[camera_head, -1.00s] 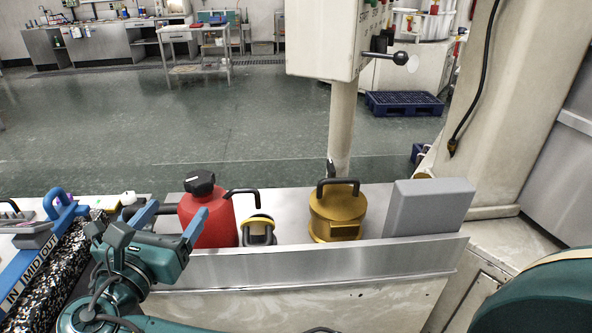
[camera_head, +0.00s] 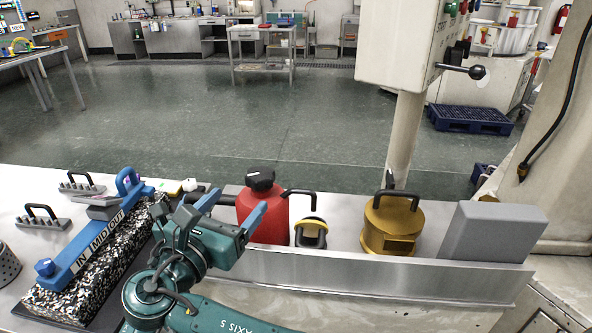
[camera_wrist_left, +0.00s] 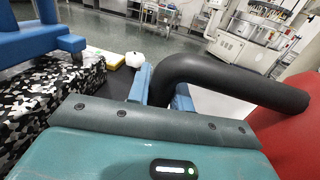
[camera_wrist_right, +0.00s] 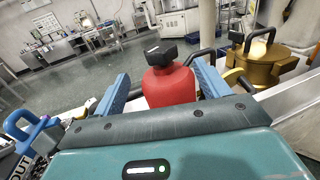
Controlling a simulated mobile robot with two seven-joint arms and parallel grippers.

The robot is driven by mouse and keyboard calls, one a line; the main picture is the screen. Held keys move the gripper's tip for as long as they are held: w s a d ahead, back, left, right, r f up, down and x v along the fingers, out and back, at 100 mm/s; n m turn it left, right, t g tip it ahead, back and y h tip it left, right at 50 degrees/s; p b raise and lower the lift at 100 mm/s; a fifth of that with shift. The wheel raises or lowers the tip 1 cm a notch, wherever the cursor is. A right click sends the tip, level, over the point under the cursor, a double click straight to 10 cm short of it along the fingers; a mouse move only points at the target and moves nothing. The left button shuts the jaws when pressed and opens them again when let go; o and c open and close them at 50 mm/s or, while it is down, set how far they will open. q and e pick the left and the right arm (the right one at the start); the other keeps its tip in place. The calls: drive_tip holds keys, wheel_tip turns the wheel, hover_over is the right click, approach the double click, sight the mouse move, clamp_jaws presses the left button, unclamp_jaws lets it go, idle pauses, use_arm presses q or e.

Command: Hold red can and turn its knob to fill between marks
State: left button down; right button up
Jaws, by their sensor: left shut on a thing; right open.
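The red can (camera_head: 264,222) stands upright at the back of the bench, with a black angular knob (camera_head: 261,179) on top. In the left wrist view its thick black bar handle (camera_wrist_left: 235,80) runs from the red body (camera_wrist_left: 298,130) to my left gripper (camera_wrist_left: 163,95), which is shut on it. My right gripper (camera_wrist_right: 163,88) is open and empty in front of the red can (camera_wrist_right: 168,87), which shows between its fingers, apart from them. In the head view, my grippers overlap left of the can. A small yellow-topped vessel (camera_head: 312,232) stands right of it. I see no fill marks.
A gold lidded can (camera_head: 391,228) and a grey block (camera_head: 494,237) stand to the right, behind a metal ledge (camera_head: 370,275). A speckled block (camera_head: 80,287) with a blue bar gauge (camera_head: 75,262) lies left. Handled pieces (camera_head: 42,219) sit beyond it.

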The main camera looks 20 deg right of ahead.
sight(248, 183)
drive_tip(key=x, duration=1)
drive_tip(key=shift+s, duration=0.1)
drive_tip(key=c, duration=1)
drive_tip(key=shift+m+g+h, duration=2.3)
drive_tip(key=shift+g+h, duration=0.1)
drive_tip(key=shift+g, duration=0.3)
drive_tip(key=o, duration=1)
